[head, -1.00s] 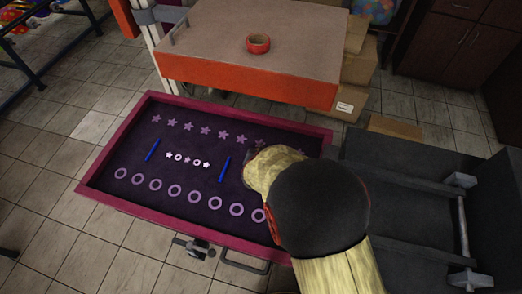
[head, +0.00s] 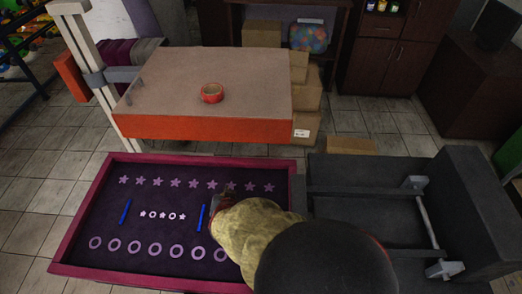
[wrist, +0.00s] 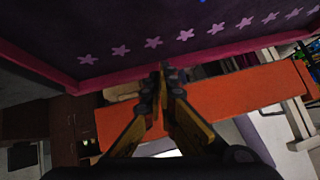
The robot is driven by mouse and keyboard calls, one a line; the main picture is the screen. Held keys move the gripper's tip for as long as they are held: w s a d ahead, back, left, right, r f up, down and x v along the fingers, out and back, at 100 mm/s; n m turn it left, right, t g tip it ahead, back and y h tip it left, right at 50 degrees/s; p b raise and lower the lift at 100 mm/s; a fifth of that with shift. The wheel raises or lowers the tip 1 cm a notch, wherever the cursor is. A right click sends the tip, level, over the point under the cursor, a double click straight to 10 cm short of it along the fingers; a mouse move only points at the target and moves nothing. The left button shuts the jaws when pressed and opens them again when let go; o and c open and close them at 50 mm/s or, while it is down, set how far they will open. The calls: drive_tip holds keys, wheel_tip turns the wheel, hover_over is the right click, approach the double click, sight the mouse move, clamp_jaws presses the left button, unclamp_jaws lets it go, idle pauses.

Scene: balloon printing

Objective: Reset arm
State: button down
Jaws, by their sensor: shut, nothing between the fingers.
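My arm reaches in from the lower right of the head view, over the right part of a purple screen bed with a magenta frame (head: 75,222). My gripper (head: 218,205) shows only in part there, at the arm's far end and mostly hidden by my arm. In the wrist view my gripper (wrist: 166,72) has its fingertips together, with nothing between them. The magenta frame edge (wrist: 210,68) and a row of printed stars (wrist: 154,43) lie beyond the fingertips in that view.
An orange-sided platform (head: 215,130) stands behind the bed with a red tape roll (head: 212,93) on it. Two blue strips (head: 125,211) lie on the bed. Dark machinery (head: 365,205) is at the right. Cardboard boxes (head: 306,97) stand behind. Tiled floor (head: 30,215) is clear at the left.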

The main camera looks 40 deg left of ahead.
drive_tip(key=s+d+f+g, duration=0.1)
drive_tip(key=s, duration=0.1)
drive_tip(key=s+d+f+g+h, duration=0.1)
drive_tip(key=s+f, duration=0.1)
drive_tip(key=s+d+f+n+g, duration=0.1)
drive_tip(key=s, duration=0.1)
drive_tip(key=shift+s+d+f, duration=0.1)
drive_tip(key=shift+s+f, duration=0.05)
drive_tip(key=shift+f, duration=0.15)
drive_tip(key=w+d+r+m+t+h+b, duration=0.1)
drive_tip(key=d+r, duration=0.8)
drive_tip(key=d, duration=1)
drive_tip(key=w+d+r+m+h+b, duration=0.1)
drive_tip(key=w+d+r+m+h, duration=0.2)
drive_tip(key=d+r, duration=0.6)
drive_tip(key=w+d+r+m+t+h+b, duration=0.1)
drive_tip(key=w+d+r+m, duration=0.3)
drive_tip(key=d, duration=2.7)
wheel_tip(320, 180, up, 6)
drive_tip(key=shift+w+t+h, duration=0.3)
drive_tip(key=shift+w+h, duration=0.25)
drive_tip(key=shift+h, duration=0.25)
